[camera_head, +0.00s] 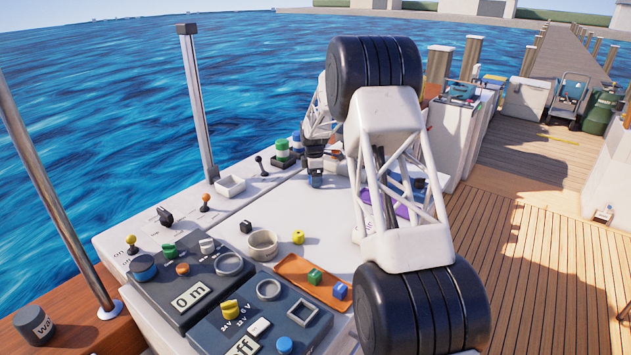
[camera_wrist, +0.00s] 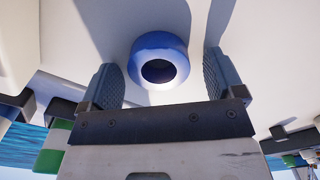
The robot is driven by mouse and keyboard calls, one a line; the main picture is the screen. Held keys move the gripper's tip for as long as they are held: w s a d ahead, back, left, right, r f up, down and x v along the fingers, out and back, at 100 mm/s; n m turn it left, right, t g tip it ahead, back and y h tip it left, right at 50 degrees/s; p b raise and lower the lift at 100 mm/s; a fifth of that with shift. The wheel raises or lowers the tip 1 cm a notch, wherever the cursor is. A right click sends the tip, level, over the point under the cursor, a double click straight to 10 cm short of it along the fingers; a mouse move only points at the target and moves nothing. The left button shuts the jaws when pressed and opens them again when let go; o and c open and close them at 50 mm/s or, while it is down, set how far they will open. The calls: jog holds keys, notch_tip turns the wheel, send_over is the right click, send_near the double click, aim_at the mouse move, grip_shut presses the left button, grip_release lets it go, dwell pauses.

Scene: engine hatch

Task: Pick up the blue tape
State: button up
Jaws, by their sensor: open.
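The blue tape (camera_wrist: 160,43) is a round blue roll with a dark hole, on the pale deck surface in the wrist view. My gripper (camera_wrist: 160,66) is open, with one ridged grey finger on each side of the roll. Gaps show between the roll and both fingers, so nothing is held. In the head view my gripper (camera_head: 315,165) is low over the far part of the white hatch top. My own arm covers much of that area, and I cannot clearly pick out the tape there.
A green-and-black stack (camera_head: 283,152) and a small lever (camera_head: 261,165) stand left of my gripper. Nearer are a white ring-shaped cup (camera_head: 262,245), a yellow piece (camera_head: 298,237) and an orange tray (camera_head: 292,268) with small blocks. Control panels (camera_head: 190,290) fill the front left.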

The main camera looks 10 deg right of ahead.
dwell(0.6)
jog(key=c, duration=1)
jog(key=shift+r, duration=0.15)
jog(key=shift+r, duration=1.35)
jog(key=shift+s+r, duration=0.15)
jog(key=shift+r, duration=0.1)
jog(key=s, duration=0.5)
jog(key=s+r, duration=0.1)
jog(key=s, duration=0.9)
jog(key=shift+s+d+r, duration=0.15)
jog(key=shift+s+r, duration=0.05)
jog(key=shift+s, duration=0.15)
